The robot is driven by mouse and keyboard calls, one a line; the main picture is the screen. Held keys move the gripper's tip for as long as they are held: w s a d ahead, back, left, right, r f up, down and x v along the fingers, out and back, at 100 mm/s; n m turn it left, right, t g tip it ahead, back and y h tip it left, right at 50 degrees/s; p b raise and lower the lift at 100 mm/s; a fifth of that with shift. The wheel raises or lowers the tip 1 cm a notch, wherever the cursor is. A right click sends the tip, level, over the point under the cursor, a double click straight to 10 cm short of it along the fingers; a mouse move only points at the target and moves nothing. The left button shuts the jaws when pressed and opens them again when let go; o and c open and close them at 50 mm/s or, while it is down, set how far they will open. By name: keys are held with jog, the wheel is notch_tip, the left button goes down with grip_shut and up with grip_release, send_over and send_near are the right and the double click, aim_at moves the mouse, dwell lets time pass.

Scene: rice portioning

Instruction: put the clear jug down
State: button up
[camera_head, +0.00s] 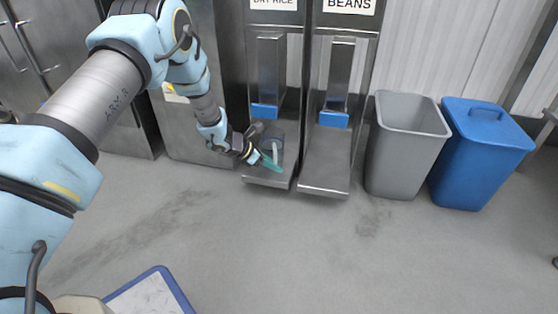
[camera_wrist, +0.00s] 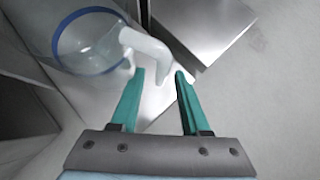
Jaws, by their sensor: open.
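The clear jug (camera_wrist: 92,42) has a blue rim band and a white handle (camera_wrist: 146,48). It stands on the metal shelf of the dry rice dispenser, and it also shows in the head view (camera_head: 274,138), partly hidden by my gripper. My gripper (camera_wrist: 158,85) has teal fingers spread apart, with nothing held between them. The handle is just beyond the fingertips, near the left finger; I cannot tell whether they touch. In the head view my gripper (camera_head: 268,161) is at the front of the dry rice shelf.
The dry rice dispenser (camera_head: 270,70) and the beans dispenser (camera_head: 341,75) stand side by side, each with a blue chute. A grey bin (camera_head: 405,150) and a blue lidded bin (camera_head: 482,150) stand to the right. A blue-edged white board (camera_head: 150,295) lies front left. The middle floor is clear.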

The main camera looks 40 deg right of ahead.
jog(key=w+a+p, duration=0.2)
jog(key=a, duration=0.7)
jog(key=shift+w+a+p, duration=0.25)
jog(key=shift+a+p, duration=0.1)
jog(key=shift+a, duration=0.05)
